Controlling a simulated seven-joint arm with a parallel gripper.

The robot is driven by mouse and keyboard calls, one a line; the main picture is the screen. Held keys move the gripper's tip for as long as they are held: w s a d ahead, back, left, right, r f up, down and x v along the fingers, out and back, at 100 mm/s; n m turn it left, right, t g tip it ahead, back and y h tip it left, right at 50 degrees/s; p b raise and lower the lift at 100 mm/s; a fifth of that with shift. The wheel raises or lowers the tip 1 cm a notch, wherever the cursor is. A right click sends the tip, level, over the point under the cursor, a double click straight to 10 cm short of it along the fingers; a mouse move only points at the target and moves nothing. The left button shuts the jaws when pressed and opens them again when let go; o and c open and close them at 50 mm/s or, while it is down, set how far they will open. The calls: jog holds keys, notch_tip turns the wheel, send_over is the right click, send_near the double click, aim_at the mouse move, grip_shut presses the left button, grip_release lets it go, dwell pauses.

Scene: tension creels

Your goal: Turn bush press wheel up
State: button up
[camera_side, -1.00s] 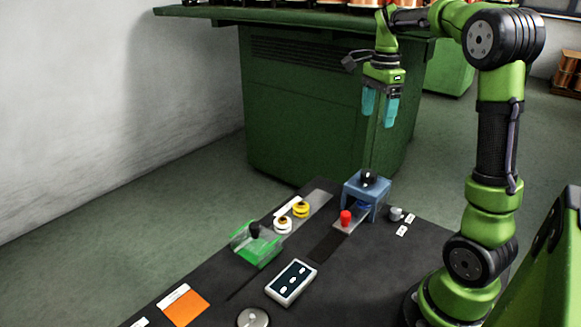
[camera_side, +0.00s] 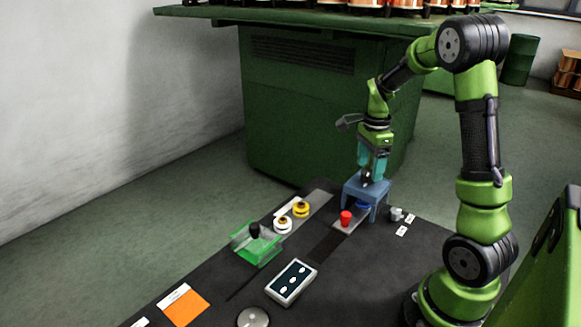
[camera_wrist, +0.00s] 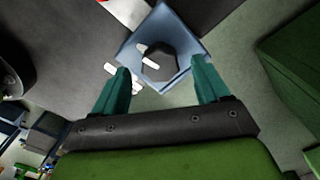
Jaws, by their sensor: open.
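The bush press is a blue frame (camera_side: 381,190) at the far right end of the dark bench. Its black wheel (camera_side: 367,177) sits on top and also shows in the wrist view (camera_wrist: 159,64) as a dark many-sided knob with a pale mark. My gripper (camera_side: 373,169) points down over the press, its teal fingers at the wheel. In the wrist view my gripper (camera_wrist: 163,80) is open, with one finger on each side of the wheel. Gaps show between fingers and wheel there. Whether either finger touches it is not clear.
A red knob (camera_side: 346,217) stands just in front of the press, and small grey parts (camera_side: 396,214) lie to its right. White and yellow spools (camera_side: 300,209), a green clear box (camera_side: 257,246) and a panel (camera_side: 291,282) are further left. A green cabinet (camera_side: 300,110) stands behind.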

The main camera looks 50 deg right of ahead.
jog(key=shift+f, duration=0.9)
jog(key=c, duration=1)
jog(key=shift+c, duration=0.2)
